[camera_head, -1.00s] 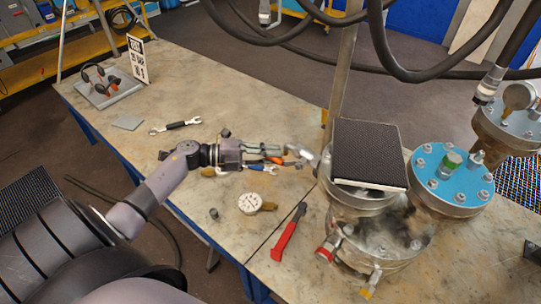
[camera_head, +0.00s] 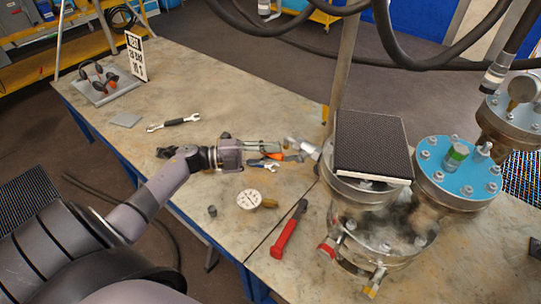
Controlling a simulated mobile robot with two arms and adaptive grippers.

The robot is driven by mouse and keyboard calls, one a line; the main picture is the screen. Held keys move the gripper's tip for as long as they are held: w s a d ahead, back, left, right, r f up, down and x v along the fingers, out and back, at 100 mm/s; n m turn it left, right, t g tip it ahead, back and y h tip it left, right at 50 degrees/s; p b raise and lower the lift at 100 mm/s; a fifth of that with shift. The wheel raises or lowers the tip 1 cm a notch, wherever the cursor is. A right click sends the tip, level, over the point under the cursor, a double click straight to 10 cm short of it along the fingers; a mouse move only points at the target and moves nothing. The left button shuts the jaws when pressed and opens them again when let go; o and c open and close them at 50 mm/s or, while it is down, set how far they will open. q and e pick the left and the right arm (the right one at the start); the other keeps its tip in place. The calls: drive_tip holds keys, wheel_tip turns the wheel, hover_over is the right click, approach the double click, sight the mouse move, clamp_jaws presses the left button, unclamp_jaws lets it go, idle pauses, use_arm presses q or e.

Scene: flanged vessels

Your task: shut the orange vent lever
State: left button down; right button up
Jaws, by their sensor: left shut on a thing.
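The orange vent lever (camera_head: 275,156) shows as a small orange patch at the tips of my left gripper, beside the metal fitting (camera_head: 303,147) on the left side of the vessel. My left gripper (camera_head: 282,150) reaches in from the left, low over the bench, and is shut on the lever. Its fingers hide part of the lever, so its exact angle is hard to tell. A blue-handled tool (camera_head: 262,163) shows just below the fingers. My right gripper is not in view.
A black ribbed plate (camera_head: 371,144) lies on the vessel top. A blue-flanged vessel (camera_head: 459,173) stands to the right. A red-handled hammer (camera_head: 289,229), a round gauge (camera_head: 249,199) and a wrench (camera_head: 174,122) lie on the bench (camera_head: 200,85). Black hoses hang above.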

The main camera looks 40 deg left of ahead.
use_arm(q)
drive_tip(key=d+f+n+t+y+b, duration=0.3)
drive_tip(key=n+t, duration=0.4)
drive_tip(key=n, duration=0.4)
drive_tip(key=d+f+n+t+y+b, duration=0.3)
drive_tip(key=n+t+b, duration=0.4)
drive_tip(key=n, duration=0.3)
drive_tip(key=shift+s+d+f+n+y+b, duration=0.4)
drive_tip(key=shift+d+b, duration=0.4)
drive_tip(key=shift+d, duration=0.3)
drive_tip(key=c, duration=1.5)
unclamp_jaws()
drive_tip(key=shift+r, duration=0.1)
drive_tip(key=shift+o, duration=0.2)
